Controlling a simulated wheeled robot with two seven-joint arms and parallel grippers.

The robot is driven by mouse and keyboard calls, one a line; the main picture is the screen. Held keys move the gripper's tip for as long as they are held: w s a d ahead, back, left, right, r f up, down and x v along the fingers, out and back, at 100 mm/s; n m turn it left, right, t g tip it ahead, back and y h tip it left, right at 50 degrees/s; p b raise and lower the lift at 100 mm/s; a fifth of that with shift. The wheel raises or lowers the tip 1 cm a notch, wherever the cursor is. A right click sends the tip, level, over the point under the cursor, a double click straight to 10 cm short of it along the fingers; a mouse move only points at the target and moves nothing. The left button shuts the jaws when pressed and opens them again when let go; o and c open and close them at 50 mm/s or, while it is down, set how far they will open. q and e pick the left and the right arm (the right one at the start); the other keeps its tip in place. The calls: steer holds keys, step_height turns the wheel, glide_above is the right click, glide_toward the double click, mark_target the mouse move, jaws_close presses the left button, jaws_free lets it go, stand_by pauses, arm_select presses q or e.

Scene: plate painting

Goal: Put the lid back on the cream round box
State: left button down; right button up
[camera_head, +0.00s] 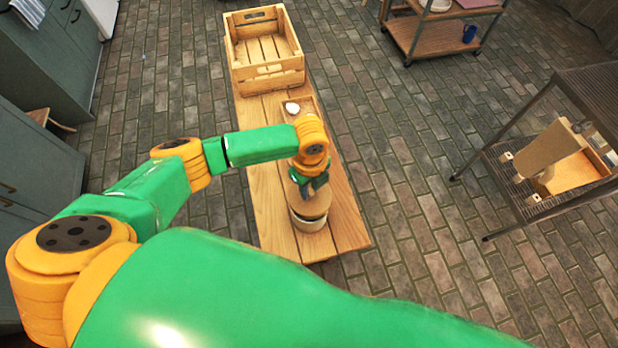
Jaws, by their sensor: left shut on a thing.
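The cream round box (308,224) stands on the wooden bench, towards its near end. Its tan round lid (316,206) is right above the box, covering its opening from this view. A dark line shows between lid and box, and I cannot tell whether they touch all round. My left gripper (312,186) is over the lid, pointing down, shut on it near the top. The fingers and wrist hide the lid's far part. My right gripper is not in view.
The wooden bench (264,205) bears a slatted crate (268,72) at its far end and a small tray (309,104) with a white item (292,108). A metal rack (515,190) stands at right, a wheeled cart (428,38) at the back. Brick floor lies between.

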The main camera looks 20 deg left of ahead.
mark_target(310, 198)
arm_select(q)
step_height(310, 198, down, 4)
steer(key=b, duration=0.4)
steer(key=shift+f, duration=0.1)
steer(key=shift+f+b, duration=0.8)
steer(key=shift+f, duration=0.15)
steer(key=shift+r+p, duration=0.1)
steer(key=shift+p, duration=0.5)
steer(key=shift+f, duration=0.2)
stand_by(0.5)
steer(key=shift+p, duration=0.3)
stand_by(0.3)
steer(key=shift+c, duration=0.6)
jaws_free()
